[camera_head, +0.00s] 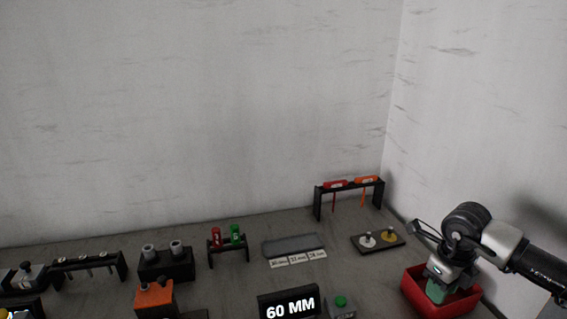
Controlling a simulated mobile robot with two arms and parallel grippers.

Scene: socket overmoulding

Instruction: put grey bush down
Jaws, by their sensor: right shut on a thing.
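My right gripper (437,284) points down over the red bin (407,291) at the lower right. It is shut on a small green piece (436,292) that shows at its fingertips, inside the bin's outline. I cannot tell whether this piece touches the bin floor. Two grey bushes stand upright in a black block at the left, the left bush (148,250) and the right bush (176,247). No grey bush can be made out in my right gripper. My left gripper is not in view.
A dark tray (391,248) with a white and a yellow piece lies left of the bin. A black rack (318,203) with red and orange tools stands behind. A grey plate (291,244) and a "60 MM" display (289,306) are mid-table.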

